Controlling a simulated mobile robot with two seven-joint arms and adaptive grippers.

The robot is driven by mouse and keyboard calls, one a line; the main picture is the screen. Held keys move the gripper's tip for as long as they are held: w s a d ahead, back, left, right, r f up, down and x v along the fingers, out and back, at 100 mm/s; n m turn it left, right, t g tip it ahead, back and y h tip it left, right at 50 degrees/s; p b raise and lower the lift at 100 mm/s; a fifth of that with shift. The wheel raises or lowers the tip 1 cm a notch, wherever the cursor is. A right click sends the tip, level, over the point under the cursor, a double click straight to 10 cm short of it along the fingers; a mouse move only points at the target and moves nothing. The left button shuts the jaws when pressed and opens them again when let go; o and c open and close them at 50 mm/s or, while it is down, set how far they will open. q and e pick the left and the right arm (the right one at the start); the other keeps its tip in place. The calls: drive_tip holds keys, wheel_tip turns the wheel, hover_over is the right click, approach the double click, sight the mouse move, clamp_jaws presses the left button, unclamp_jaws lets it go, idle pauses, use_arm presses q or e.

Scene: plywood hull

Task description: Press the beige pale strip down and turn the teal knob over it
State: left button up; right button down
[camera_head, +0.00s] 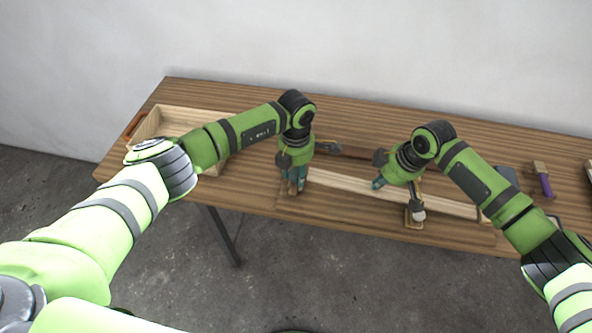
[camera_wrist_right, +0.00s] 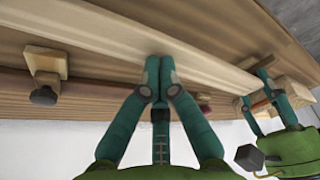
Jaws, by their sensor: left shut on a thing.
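The pale strip (camera_head: 340,182) lies along the front of the bench; it crosses the right wrist view (camera_wrist_right: 205,68). My right gripper (camera_head: 378,184) points down at the strip's middle. In the right wrist view its fingers (camera_wrist_right: 156,82) are together with nothing between them, tips at the strip, seemingly touching. My left gripper (camera_head: 293,184) is at the strip's left end, shut on a small brown piece (camera_head: 292,190) mostly hidden by its fingers. No clearly teal knob shows; a grey knob (camera_head: 418,214) sits on a wooden block, also in the right wrist view (camera_wrist_right: 43,96).
A wooden tray (camera_head: 150,125) stands at the bench's left end. A purple-handled tool (camera_head: 545,186) lies at the right end. The bench's back strip is mostly clear. Both arms reach over the bench, close together.

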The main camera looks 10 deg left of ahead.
sight(377, 191)
use_arm(q)
drive_tip(key=shift+s+f, duration=0.1)
use_arm(e)
drive_tip(key=shift+f, duration=0.2)
drive_tip(key=shift+f, duration=1.65)
use_arm(q)
drive_tip(key=shift+s+f+n, duration=0.1)
drive_tip(key=shift+n, duration=1.3)
use_arm(e)
drive_tip(key=shift+d, duration=0.1)
